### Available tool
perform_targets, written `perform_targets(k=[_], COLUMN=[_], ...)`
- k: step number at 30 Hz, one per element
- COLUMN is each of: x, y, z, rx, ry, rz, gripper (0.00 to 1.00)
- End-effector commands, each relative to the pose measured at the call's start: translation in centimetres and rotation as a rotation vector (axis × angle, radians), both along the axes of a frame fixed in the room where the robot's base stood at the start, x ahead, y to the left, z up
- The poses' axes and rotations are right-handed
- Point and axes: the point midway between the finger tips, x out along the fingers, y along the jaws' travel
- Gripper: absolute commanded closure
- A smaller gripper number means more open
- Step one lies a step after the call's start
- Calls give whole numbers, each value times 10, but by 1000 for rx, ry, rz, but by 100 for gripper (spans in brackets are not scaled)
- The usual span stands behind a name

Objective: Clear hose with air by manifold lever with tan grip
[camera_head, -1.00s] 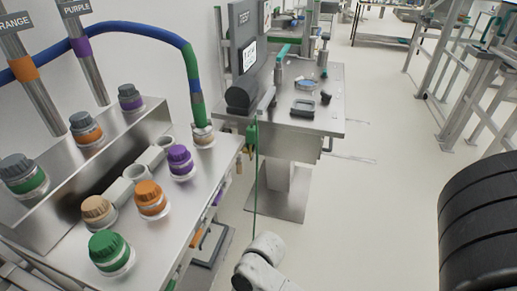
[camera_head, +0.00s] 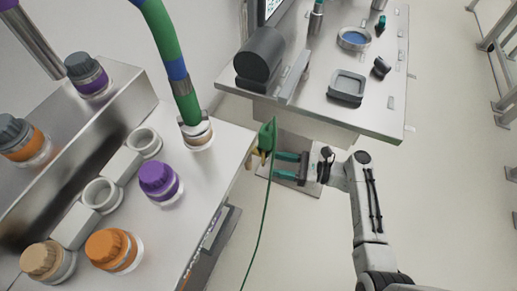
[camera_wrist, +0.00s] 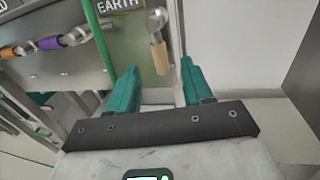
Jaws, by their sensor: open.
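A metal lever with a tan grip (camera_wrist: 160,58) hangs on the manifold's front in the wrist view, grip pointing down. It appears between the fingertips of my gripper (camera_wrist: 158,70), beyond them; I cannot tell whether they reach it. The teal fingers are apart with nothing clamped. In the head view, my gripper (camera_head: 274,165) is beside the manifold's right edge, and a small tan part (camera_head: 252,158) shows at that edge. The blue and green hose (camera_head: 177,70) ends on a fitting (camera_head: 197,133) on top of the steel manifold (camera_head: 185,215).
Levers with purple (camera_wrist: 50,43) and orange (camera_wrist: 8,52) grips are left of the tan one. A green clamp (camera_head: 267,136) with a green cable hangs close to my fingers. A steel table (camera_head: 375,110) stands behind. Capped ports cover the manifold top.

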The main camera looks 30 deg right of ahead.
Motion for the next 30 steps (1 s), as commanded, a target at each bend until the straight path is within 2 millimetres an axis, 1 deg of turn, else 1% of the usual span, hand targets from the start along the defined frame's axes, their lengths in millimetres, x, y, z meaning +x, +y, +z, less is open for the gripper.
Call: perform_targets(k=[9,15,21,30], x=[37,57,66,67], y=[42,63,74,74], z=[1,0,0,0], rx=[-3,-4,-6,-6], ry=[-2,-2,-2,-2], rz=[7,6,5,4], gripper=[50,50,50,50])
